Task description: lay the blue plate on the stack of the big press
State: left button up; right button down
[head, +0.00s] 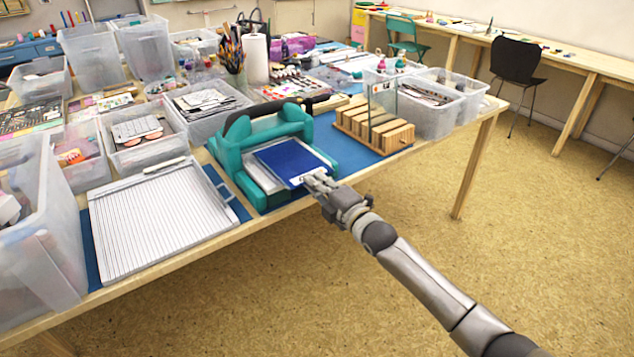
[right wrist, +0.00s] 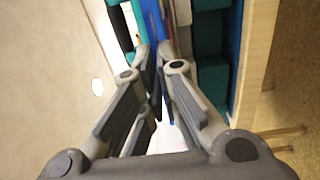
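The blue plate (head: 290,160) is over the front bed of the teal big press (head: 237,160), nearly level. Its near edge is at my right gripper (head: 318,184). In the right wrist view my right gripper (right wrist: 158,80) has its fingers close together on a thin edge of the blue plate (right wrist: 152,18). A pale stack (head: 262,178) shows below and left of the plate on the press. The plate covers most of that stack. I cannot tell whether the plate touches it. My left gripper is not in view.
A wooden slotted rack (head: 375,128) stands right of the press on a blue mat (head: 335,145). A white scoring board (head: 155,215) lies to the left. Clear bins (head: 140,140) crowd behind it. The table's front edge is close below the press.

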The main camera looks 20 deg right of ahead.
jog(key=shift+f, duration=0.4)
dwell(0.3)
jog(key=c, duration=1.6)
grip_release()
jog(key=shift+o, duration=0.2)
jog(key=p+v, duration=0.3)
jog(key=v, duration=0.2)
